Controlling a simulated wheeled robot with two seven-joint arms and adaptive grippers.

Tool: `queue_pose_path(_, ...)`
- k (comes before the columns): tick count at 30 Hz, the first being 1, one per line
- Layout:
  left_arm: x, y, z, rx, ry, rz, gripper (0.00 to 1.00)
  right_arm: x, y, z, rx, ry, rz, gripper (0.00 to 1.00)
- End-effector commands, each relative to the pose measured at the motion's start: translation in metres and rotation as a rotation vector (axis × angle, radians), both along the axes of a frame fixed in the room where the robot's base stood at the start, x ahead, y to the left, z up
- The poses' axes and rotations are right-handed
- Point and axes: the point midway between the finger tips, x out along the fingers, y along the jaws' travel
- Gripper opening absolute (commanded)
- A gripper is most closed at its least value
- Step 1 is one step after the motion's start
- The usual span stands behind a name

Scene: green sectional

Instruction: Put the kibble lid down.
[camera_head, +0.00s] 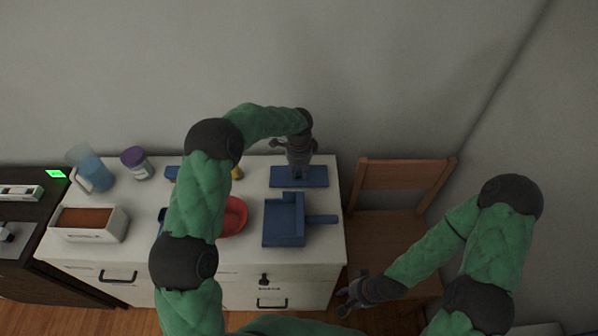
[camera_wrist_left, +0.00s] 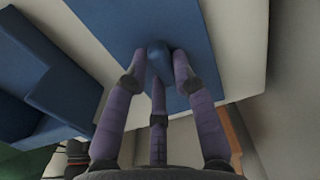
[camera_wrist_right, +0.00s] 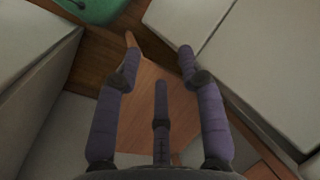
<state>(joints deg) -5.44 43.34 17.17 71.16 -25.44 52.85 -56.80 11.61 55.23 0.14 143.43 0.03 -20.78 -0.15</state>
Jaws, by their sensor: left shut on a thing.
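The kibble lid, a flat blue plate (camera_head: 287,182) with a knob, is at the back right of the white cabinet top. In the left wrist view the lid (camera_wrist_left: 115,25) fills the upper middle, its knob between my fingers. My left gripper (camera_head: 296,173) comes down from above and is shut on that knob (camera_wrist_left: 158,62). The plate looks flat and at or very near the top; I cannot tell whether it touches. My right gripper (camera_head: 347,298) is open and empty, low in front of the wooden chair; its spread fingers show in the right wrist view (camera_wrist_right: 158,68).
A blue dustpan-like tray (camera_head: 284,222) lies just in front of the lid. A red bowl (camera_head: 235,217) is partly behind my left arm. A white bin with brown contents (camera_head: 118,226), a blue pitcher (camera_head: 92,172) and a purple-lidded jar (camera_head: 136,164) stand left. The chair (camera_head: 400,225) is right.

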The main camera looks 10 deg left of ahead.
Motion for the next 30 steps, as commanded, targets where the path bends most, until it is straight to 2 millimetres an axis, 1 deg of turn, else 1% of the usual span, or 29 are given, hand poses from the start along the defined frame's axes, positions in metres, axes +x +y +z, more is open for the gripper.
queue_pose_path(6, 0.000, 0.000, -0.004, 0.000, 0.000, 0.000, 0.00, 0.000, 0.000, -0.001, 0.000, 0.000, 0.000, 0.40)
queue_pose_path(7, 0.000, 0.000, -0.003, 0.000, 0.000, 0.000, 0.35, 0.000, 0.000, -0.001, 0.000, 0.000, 0.000, 0.40)
queue_pose_path(9, 0.000, 0.000, -0.003, 0.000, 0.000, 0.000, 0.50, 0.000, 0.000, -0.001, 0.000, 0.000, 0.000, 0.40)
queue_pose_path(18, 0.000, 0.000, -0.002, 0.000, 0.000, 0.000, 0.50, 0.000, 0.000, -0.001, 0.000, 0.000, 0.000, 0.40)
queue_pose_path(21, 0.000, 0.000, 0.002, 0.000, -0.001, 0.000, 0.50, 0.000, 0.000, 0.001, 0.000, 0.000, 0.000, 0.40)
queue_pose_path(23, 0.000, 0.000, 0.008, 0.000, -0.002, 0.000, 0.50, 0.000, 0.000, 0.003, 0.000, 0.000, 0.000, 0.40)
queue_pose_path(26, 0.001, 0.000, 0.024, 0.000, -0.004, 0.000, 0.50, 0.000, 0.000, 0.008, 0.000, 0.000, 0.000, 0.40)
queue_pose_path(30, 0.000, 0.000, 0.053, -0.001, -0.004, 0.000, 0.50, 0.000, 0.000, 0.016, 0.000, 0.000, 0.000, 0.40)
